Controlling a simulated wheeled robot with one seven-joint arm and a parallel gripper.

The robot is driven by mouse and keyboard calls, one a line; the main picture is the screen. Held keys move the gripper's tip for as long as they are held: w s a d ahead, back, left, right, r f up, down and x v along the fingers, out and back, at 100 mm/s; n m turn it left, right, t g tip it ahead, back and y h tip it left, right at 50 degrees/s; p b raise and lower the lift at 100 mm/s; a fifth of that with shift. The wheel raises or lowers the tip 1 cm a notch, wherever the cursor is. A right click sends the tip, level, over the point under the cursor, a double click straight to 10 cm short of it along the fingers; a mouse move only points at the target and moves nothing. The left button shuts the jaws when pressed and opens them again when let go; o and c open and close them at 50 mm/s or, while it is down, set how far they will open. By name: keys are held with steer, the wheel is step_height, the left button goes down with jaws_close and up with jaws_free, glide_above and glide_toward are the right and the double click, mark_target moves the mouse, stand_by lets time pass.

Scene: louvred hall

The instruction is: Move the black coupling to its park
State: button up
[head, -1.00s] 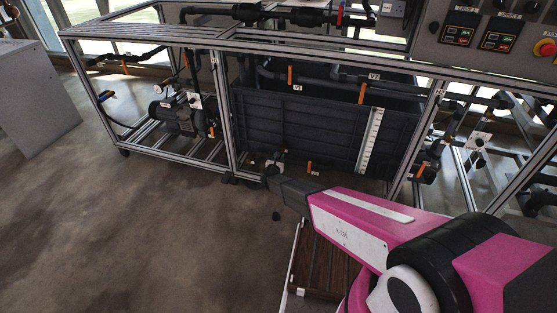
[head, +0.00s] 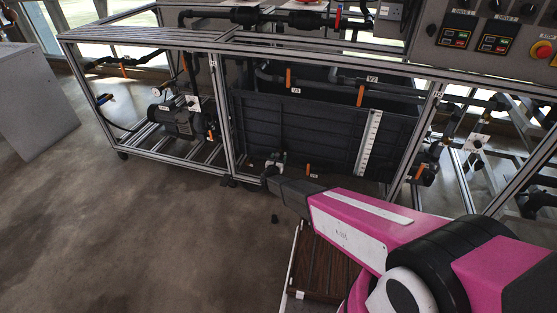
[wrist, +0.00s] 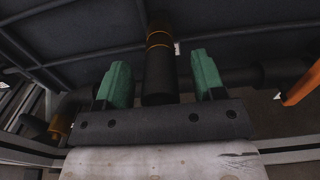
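In the wrist view, a dark cylinder with two thin orange bands (wrist: 159,72), which looks like the black coupling, stands between the two green fingers of my gripper (wrist: 160,66). A gap shows on both sides of it, so the fingers are open and not seen touching it. Its lower end is close to the dark gripper body. In the head view, my gripper end (head: 272,170) is low in front of the dark tank, partly hidden by my arm. The coupling cannot be made out there. I cannot identify the park.
The black ribbed tank (head: 290,125) stands inside an aluminium frame (head: 225,120). Pipes with orange valve handles (head: 361,95) run along it. A brown slatted surface (head: 325,268) is below my arm. Open floor lies to the left.

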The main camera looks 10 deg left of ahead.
steer(key=s, duration=0.7)
steer(key=shift+a, duration=0.3)
stand_by(0.3)
